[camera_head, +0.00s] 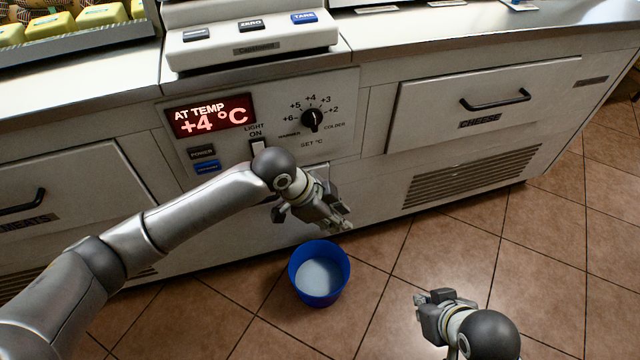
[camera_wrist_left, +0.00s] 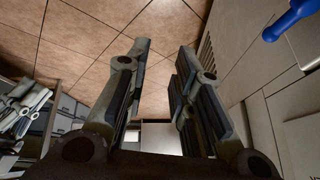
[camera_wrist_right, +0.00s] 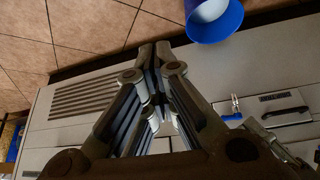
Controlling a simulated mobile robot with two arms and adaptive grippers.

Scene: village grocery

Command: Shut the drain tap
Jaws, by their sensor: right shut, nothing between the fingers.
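A blue lever handle (camera_wrist_left: 291,18), which looks like the drain tap's, shows in the upper right of the left wrist view, off to the right of the fingers. In the head view the tap is hidden, with my left arm in front of that part of the counter. My left gripper (camera_head: 338,222) is above and behind the bucket, close to the counter front; its fingers (camera_wrist_left: 160,85) are apart with nothing between them. My right gripper (camera_head: 428,300) is over the floor at lower right, away from the counter; its fingertips (camera_wrist_right: 155,50) are together and empty.
A blue bucket (camera_head: 292,273) with pale liquid stands on the tiled floor by the counter. The counter front has a +4 °C display (camera_head: 210,116), a dial (camera_head: 312,120) and a cheese drawer (camera_head: 480,100). The floor to the right is clear.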

